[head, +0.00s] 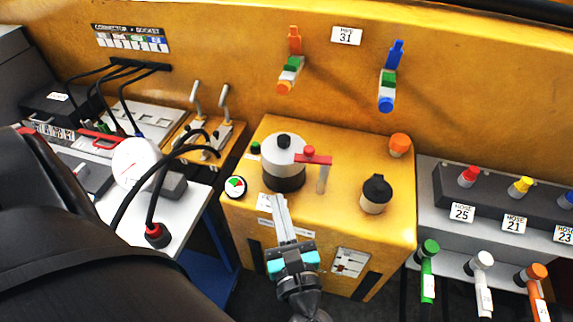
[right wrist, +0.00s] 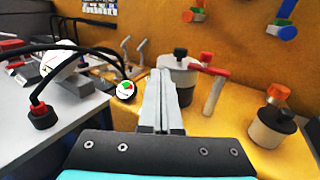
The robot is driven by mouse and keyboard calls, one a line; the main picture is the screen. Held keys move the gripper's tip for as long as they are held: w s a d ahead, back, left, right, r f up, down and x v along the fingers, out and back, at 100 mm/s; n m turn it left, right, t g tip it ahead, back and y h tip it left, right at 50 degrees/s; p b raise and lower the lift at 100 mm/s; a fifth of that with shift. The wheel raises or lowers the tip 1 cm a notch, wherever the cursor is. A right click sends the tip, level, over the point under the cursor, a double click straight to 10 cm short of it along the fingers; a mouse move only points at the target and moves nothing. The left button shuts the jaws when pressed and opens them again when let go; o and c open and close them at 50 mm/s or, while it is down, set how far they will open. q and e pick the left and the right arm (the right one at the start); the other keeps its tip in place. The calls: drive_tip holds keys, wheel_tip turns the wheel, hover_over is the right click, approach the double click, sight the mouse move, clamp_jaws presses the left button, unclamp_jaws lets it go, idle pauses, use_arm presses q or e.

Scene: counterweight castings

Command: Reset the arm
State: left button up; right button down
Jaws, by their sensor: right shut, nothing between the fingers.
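My right gripper (head: 278,205) is shut and empty. In the head view it is in front of the yellow cabinet (head: 330,225), its fingers pointing up toward the silver and black canister (head: 283,165). In the right wrist view the closed fingers (right wrist: 160,90) stand up in the middle, just left of the canister (right wrist: 180,80). I cannot tell whether the fingertips touch anything. A large dark arm link of mine covers the lower left of the head view. My left gripper is not in view.
A red-handled lever (head: 314,159), a black-capped jar (head: 376,195) and an orange knob (head: 399,145) stand on the cabinet. A white gauge (head: 137,164) with black cables is at left. Numbered hose connectors line the grey rack (head: 432,185) at right. Two coloured fittings hang on the yellow wall.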

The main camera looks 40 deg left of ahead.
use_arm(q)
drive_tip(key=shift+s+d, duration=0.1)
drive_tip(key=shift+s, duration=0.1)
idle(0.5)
